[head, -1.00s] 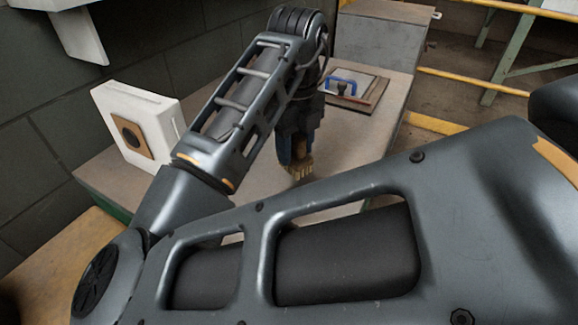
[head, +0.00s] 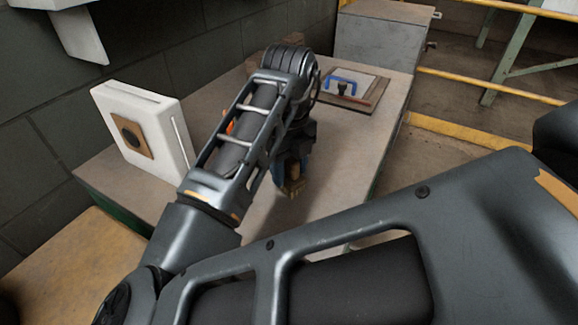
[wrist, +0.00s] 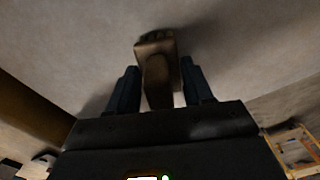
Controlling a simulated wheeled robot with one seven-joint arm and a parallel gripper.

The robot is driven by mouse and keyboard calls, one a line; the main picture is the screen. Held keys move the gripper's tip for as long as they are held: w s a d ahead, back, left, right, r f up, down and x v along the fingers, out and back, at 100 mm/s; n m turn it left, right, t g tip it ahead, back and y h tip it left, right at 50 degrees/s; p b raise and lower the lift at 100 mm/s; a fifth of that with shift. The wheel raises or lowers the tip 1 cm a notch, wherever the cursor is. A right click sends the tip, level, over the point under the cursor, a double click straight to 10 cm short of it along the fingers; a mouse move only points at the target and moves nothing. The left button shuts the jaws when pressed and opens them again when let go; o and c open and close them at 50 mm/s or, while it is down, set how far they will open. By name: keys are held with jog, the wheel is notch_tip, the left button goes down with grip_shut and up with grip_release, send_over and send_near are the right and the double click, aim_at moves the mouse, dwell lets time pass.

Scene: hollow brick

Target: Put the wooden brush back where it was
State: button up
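The wooden brush (wrist: 155,62) is between the two dark fingers of my gripper (wrist: 162,85) in the wrist view, its handle running back between them. My gripper appears shut on it. In the head view, my gripper (head: 292,172) points down over the middle of the grey table, with the end of the brush (head: 293,188) below the fingertips. The arm hides part of the brush. I cannot tell whether the brush touches the tabletop.
A white box-like block with a brown plate (head: 135,133) stands at the table's left. A board with a blue-handled tool (head: 341,86) lies at the back right. A small orange thing (head: 230,127) and brown blocks (head: 258,63) show partly behind my arm. The front right tabletop is clear.

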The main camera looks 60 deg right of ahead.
jog(key=o, duration=0.4)
jog(key=shift+c, duration=0.2)
notch_tip(320, 180, up, 12)
jog(key=shift+r+p, duration=0.2)
jog(key=shift+p, duration=0.3)
dwell(0.4)
